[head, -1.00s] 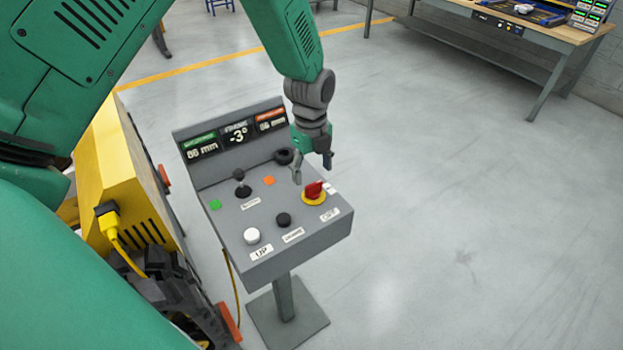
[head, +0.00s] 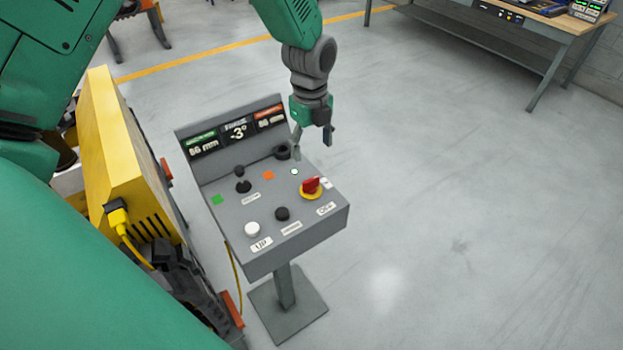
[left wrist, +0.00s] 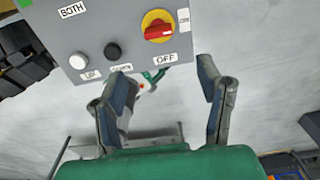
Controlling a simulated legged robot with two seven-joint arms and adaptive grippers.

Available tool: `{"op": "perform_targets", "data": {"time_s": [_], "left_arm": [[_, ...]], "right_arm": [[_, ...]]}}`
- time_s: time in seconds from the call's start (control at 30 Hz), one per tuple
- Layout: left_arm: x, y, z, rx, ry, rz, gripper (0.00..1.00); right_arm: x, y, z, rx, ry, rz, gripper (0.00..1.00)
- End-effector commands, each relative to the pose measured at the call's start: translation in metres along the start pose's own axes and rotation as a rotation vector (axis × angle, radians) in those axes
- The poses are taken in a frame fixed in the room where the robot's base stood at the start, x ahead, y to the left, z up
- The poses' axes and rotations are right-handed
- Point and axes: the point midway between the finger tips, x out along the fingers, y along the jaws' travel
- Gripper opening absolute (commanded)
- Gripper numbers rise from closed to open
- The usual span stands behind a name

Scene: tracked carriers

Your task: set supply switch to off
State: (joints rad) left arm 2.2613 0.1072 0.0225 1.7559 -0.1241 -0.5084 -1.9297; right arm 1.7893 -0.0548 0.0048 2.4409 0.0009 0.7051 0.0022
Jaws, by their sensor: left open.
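The supply switch is a red knob on a yellow round base (head: 311,188), at the right side of a grey control panel (head: 270,248). In the left wrist view the red knob (left wrist: 158,32) lies nearly crosswise, with an OFF label (left wrist: 166,58) below it and a second, turned label (left wrist: 184,20) at its right, too small to read surely. My left gripper (head: 313,146) is open and empty, above and beyond the knob, apart from it. Its two spread fingers (left wrist: 165,90) show below the panel edge in the wrist view. My right gripper is not in view.
The panel also has a white UP button (head: 252,229), a black button (head: 282,213), a black joystick (head: 242,182) and a raised display (head: 237,132). A yellow machine (head: 125,165) stands close at left. A workbench (head: 490,40) is far right. The floor right of the panel is clear.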

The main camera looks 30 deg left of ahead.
Motion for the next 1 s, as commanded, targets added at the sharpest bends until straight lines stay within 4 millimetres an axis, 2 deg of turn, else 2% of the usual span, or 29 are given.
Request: {"op": "perform_targets", "data": {"time_s": [0.33, 0.5, 0.8, 1.0], "left_arm": [[-0.023, 0.003, 0.009, -0.002, 0.008, -0.006, 0.6], [-0.03, 0.003, 0.007, -0.002, 0.008, -0.004, 0.6], [-0.032, 0.0, 0.0, -0.002, 0.002, -0.001, 0.6], [-0.032, 0.001, 0.003, -0.001, 0.003, -0.002, 0.6]], "right_arm": [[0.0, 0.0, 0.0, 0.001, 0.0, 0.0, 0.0], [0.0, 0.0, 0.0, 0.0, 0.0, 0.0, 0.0], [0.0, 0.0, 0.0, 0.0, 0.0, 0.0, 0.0], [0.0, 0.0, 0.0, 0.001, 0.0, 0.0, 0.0]]}}
